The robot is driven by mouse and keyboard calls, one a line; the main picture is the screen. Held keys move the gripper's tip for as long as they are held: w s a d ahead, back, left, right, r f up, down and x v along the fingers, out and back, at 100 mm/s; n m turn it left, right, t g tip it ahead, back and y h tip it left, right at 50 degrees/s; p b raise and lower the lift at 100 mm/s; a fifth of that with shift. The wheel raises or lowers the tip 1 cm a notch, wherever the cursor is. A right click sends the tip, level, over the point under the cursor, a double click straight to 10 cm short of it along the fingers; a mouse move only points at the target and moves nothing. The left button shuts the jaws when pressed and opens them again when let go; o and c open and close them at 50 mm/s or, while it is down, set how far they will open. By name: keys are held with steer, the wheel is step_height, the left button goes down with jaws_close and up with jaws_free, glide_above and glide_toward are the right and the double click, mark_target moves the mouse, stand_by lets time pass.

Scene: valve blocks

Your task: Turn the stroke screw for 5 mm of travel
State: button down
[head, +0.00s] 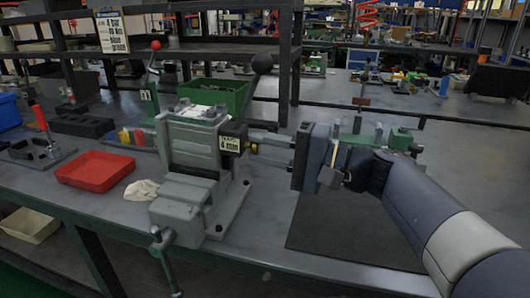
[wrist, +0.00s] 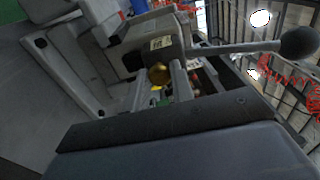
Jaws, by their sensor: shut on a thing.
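The grey valve block (head: 194,140) stands upright on the bench in the head view. A pale label (head: 233,144) on its right side seems to read "4 mm". A brass round knob, which I take for the stroke screw (head: 254,148), sticks out beside the label; it also shows in the wrist view (wrist: 160,73). My gripper (head: 258,141) reaches in from the right with its two grey fingers at the block's side. It is shut at the stroke screw. The exact contact is partly hidden, and the screw's turn angle cannot be read.
A lever with a black ball (head: 262,63) rises above the block. A vise-like grey base (head: 185,207) stands in front. A red tray (head: 95,171) and a green bin (head: 215,95) are nearby. A dark mat (head: 330,232) lies clear at the front right.

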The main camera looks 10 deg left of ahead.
steer(key=c, duration=1.2)
jaws_free()
steer(key=s+d+p, duration=0.1)
steer(key=d+p, duration=0.1)
steer(key=d, duration=0.8)
steer(key=shift+s+d+f, duration=0.2)
steer(key=shift+d+f, duration=0.1)
steer(key=shift+d, duration=0.05)
steer(key=a, duration=0.3)
steer(key=w+a+b, duration=0.1)
steer(key=a, duration=0.3)
steer(key=a+b, duration=0.1)
steer(key=a, duration=0.2)
steer(key=shift+w+a+r, duration=0.2)
steer(key=shift+a+r, duration=0.1)
steer(key=shift+a, duration=0.1)
steer(key=shift+d, duration=0.1)
